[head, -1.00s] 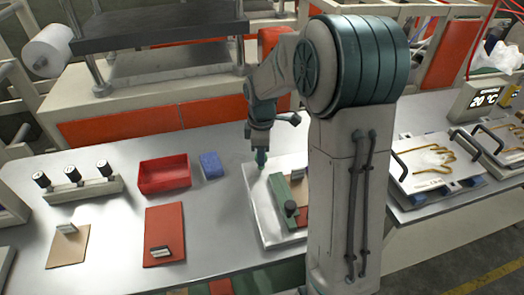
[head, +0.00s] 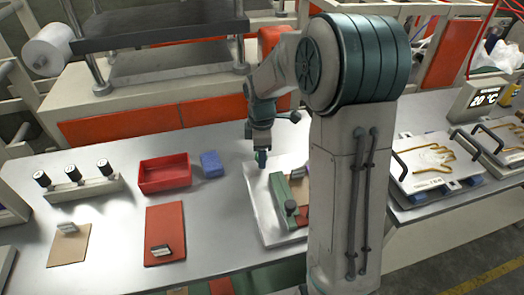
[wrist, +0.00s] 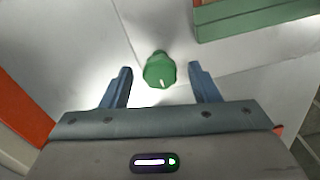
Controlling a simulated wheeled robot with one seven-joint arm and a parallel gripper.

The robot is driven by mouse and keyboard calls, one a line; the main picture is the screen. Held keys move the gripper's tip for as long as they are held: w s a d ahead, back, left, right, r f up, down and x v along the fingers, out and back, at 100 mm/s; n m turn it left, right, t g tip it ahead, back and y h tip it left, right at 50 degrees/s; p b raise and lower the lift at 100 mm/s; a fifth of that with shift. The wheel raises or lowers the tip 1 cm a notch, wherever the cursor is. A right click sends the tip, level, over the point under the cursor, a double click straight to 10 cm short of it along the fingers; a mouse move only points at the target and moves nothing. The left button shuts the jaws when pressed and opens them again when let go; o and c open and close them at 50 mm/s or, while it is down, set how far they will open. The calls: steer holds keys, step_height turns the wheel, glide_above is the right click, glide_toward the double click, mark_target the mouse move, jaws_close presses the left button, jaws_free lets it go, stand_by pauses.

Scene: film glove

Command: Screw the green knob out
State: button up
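The green knob (wrist: 160,71) shows in the wrist view as a faceted green cap with a short white mark, on a pale grey surface. My gripper (wrist: 160,66) is open, with one blue finger on each side of the knob. There is a visible gap between each finger and the knob. In the head view my gripper (head: 262,161) points down over the left back part of a light metal plate (head: 258,208). I cannot make out the green knob in the head view; the fingers probably cover it.
A blue block (head: 211,164) and a red bin (head: 165,176) stand to the left. A red mat (head: 164,234) lies in front.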

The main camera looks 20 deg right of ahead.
step_height(320, 180, up, 14)
stand_by(0.6)
steer(key=shift+f, duration=0.1)
steer(key=s+f+m+t, duration=0.3)
steer(key=s+m, duration=1.2)
steer(key=s, duration=0.7)
steer(key=shift+a+f+m, duration=0.15)
steer(key=shift+f+m, duration=0.25)
steer(key=shift+f, duration=0.15)
steer(key=shift+c, duration=0.2)
